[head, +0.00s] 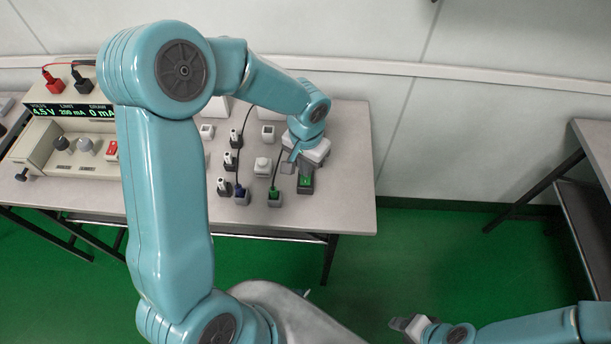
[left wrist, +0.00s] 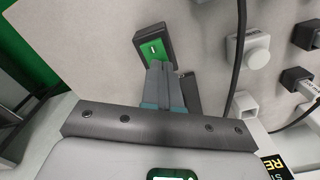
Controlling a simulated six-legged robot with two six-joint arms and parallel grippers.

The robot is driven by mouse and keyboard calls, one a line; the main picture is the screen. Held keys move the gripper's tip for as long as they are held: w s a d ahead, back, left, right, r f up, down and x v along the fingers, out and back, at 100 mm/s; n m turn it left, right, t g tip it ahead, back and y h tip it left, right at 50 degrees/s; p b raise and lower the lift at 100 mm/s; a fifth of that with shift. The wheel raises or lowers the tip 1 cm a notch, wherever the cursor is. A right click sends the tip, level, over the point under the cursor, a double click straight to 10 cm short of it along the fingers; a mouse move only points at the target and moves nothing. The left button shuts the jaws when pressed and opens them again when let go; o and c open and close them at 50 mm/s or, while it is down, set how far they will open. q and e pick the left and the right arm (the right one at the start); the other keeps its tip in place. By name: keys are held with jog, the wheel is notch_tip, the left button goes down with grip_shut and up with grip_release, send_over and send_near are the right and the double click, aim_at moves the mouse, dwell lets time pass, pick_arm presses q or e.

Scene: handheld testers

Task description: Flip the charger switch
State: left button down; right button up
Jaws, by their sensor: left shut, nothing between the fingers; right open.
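The charger switch is a green rocker with a white mark in a dark housing near the table's front edge. It shows in the head view (head: 306,183) and in the left wrist view (left wrist: 153,48). My left gripper (head: 297,164) is shut and empty, just behind the switch. In the left wrist view its fingertips (left wrist: 159,66) overlap the near edge of the housing; I cannot tell whether they touch it. My right gripper (head: 408,325) is low at the front right, away from the table, open and empty.
Left of the switch stand a green plug (head: 274,194) with a black cable, a white button box (head: 262,166), and several dark sockets. A cream power supply (head: 75,147) with a lit display is at the left. The table's right end (head: 347,190) is clear.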

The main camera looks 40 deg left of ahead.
pick_arm(q)
jog(key=shift+r+p, duration=2.5)
jog(key=shift+r, duration=1)
jog(key=shift+f, duration=0.1)
